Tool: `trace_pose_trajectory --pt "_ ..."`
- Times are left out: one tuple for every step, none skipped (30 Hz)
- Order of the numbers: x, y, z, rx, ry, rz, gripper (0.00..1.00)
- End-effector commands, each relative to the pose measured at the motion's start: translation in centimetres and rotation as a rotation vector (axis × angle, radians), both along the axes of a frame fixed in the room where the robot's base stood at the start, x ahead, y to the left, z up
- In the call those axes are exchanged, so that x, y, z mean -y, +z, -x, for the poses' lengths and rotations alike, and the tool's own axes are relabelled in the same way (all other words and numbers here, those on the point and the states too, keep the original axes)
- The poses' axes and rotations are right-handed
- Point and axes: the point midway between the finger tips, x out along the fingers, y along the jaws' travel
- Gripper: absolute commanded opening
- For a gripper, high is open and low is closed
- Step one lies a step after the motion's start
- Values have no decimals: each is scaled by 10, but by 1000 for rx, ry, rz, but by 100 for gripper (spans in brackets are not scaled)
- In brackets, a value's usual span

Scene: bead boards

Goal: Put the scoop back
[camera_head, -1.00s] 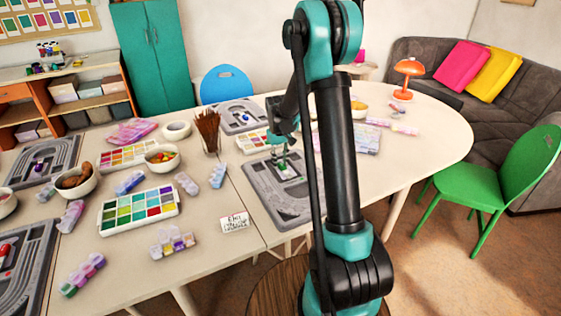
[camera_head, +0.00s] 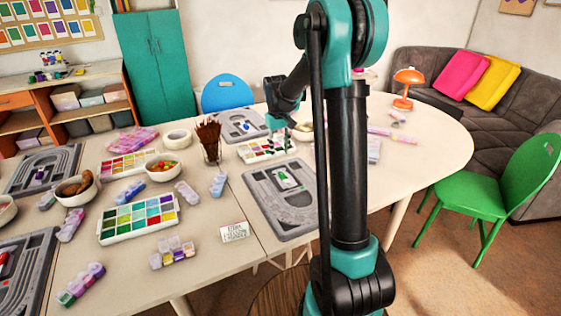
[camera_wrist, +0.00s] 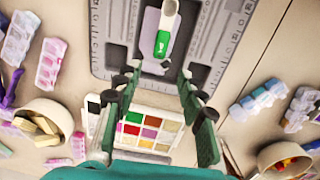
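The scoop (camera_wrist: 164,34), white with a green part, lies in the middle recess of a grey bead board (camera_wrist: 117,40). In the head view the scoop (camera_head: 286,178) shows as a small white and green piece near the middle of the board (camera_head: 270,217). My gripper (camera_wrist: 158,84) is open, its two fingers wide apart with nothing between them. It is above the table, apart from the scoop, over a white box of coloured beads (camera_wrist: 153,130).
A brush cup (camera_head: 211,150) stands left of the board, and a name card (camera_head: 234,232) lies at its front left. Bowls, bead boxes and other boards crowd the left table. In the wrist view, bowls (camera_wrist: 47,122) and small pill-box-like cases (camera_wrist: 257,101) flank my gripper.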

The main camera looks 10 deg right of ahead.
Motion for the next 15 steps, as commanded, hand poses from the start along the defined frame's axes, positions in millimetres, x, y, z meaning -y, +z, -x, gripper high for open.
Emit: trace_pose_trajectory --pt "0 8 0 0 0 0 40" --pt "-1 12 0 0 0 0 40" --pt "-1 16 0 0 0 0 40" --pt "-1 19 0 0 0 0 40" --pt "-1 21 0 0 0 0 40" --pt "-1 24 0 0 0 0 40" --pt "-1 25 1 1 -1 0 40" --pt "-1 26 2 2 -2 -1 40" --pt "0 27 6 5 -5 -2 40" --pt "1 28 9 10 -8 -3 40" --pt "3 28 15 15 -14 -5 40" --pt "5 28 24 26 -22 -8 40" --pt "7 27 32 37 -30 -11 40" --pt "10 27 42 48 -38 -14 40" --pt "13 26 56 65 -51 -19 40"
